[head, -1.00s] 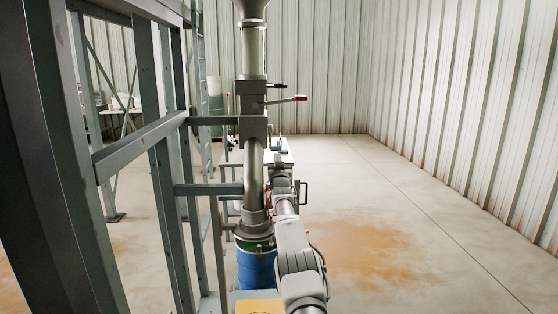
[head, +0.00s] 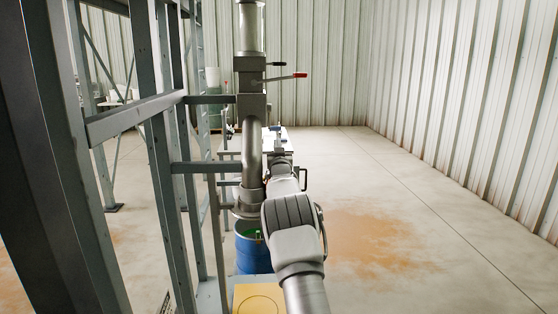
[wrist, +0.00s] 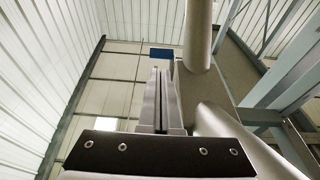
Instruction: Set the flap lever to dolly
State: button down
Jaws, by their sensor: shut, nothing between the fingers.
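A lever with a red grip (head: 299,75) sticks out to the right from a grey box (head: 251,80) on the vertical pipe in the head view. A shorter lever with a black grip (head: 277,64) sits just above it. Which of the two is the flap lever, and which setting it has, I cannot tell. My gripper (wrist: 160,72) shows in the wrist view with its fingers together and nothing between them, pointing up toward the ceiling beside grey pipes. In the head view my arm hides most of the gripper.
A steel frame (head: 155,150) stands left of the pipe. Below the pipe is a blue drum (head: 253,255), with a yellow plate (head: 257,300) in front. A white table (head: 284,143) stands behind the arm. The floor on the right (head: 400,190) is clear.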

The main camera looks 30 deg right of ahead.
jog(key=b+v, duration=0.1)
jog(key=v, duration=0.6)
jog(key=shift+r, duration=0.1)
dwell(0.6)
